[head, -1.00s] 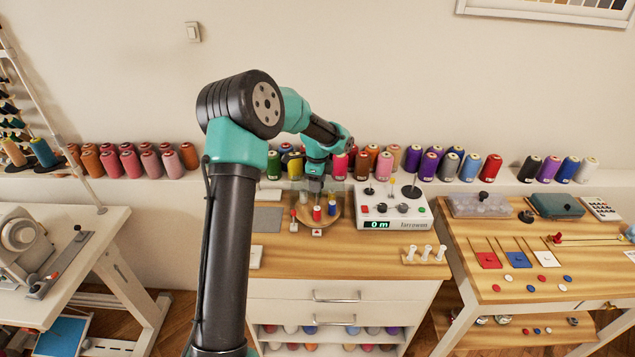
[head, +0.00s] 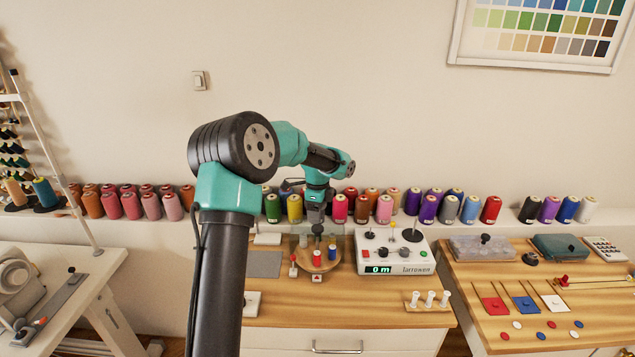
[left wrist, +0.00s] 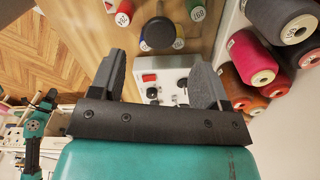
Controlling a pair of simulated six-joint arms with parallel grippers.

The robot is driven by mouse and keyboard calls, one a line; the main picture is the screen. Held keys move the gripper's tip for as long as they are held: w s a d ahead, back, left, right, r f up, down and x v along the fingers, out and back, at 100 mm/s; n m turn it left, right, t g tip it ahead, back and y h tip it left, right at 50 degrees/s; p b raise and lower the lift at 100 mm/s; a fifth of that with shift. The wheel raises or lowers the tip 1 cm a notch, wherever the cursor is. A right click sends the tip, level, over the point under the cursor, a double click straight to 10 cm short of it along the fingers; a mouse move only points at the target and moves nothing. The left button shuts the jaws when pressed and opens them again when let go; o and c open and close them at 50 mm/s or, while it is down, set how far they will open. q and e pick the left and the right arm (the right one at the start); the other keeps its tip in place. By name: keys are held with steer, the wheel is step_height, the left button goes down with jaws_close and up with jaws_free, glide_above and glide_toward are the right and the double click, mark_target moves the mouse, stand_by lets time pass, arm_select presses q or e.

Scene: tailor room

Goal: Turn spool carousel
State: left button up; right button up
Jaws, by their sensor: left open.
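The spool carousel is a round wooden disc (head: 329,267) on the cabinet top, with a red and a blue spool at its front and a dark round knob (head: 318,229) standing up at its middle. In the left wrist view the knob (left wrist: 158,32) shows with several spools around it. My left gripper (head: 317,212) is above the carousel, pointing down and partly blending with the things behind it. In the left wrist view its two fingers (left wrist: 159,66) are apart with nothing held between them. My right gripper does not show.
A white control box (head: 396,252) with knobs and a green display stands just right of the carousel. A row of thread cones (head: 340,208) lines the ledge behind. A grey pad (head: 264,264) lies to the left. White pegs (head: 430,299) stand at the front right.

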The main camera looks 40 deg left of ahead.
arm_select(q)
step_height(320, 180, up, 11)
stand_by(0.3)
steer(key=shift+r, duration=0.1)
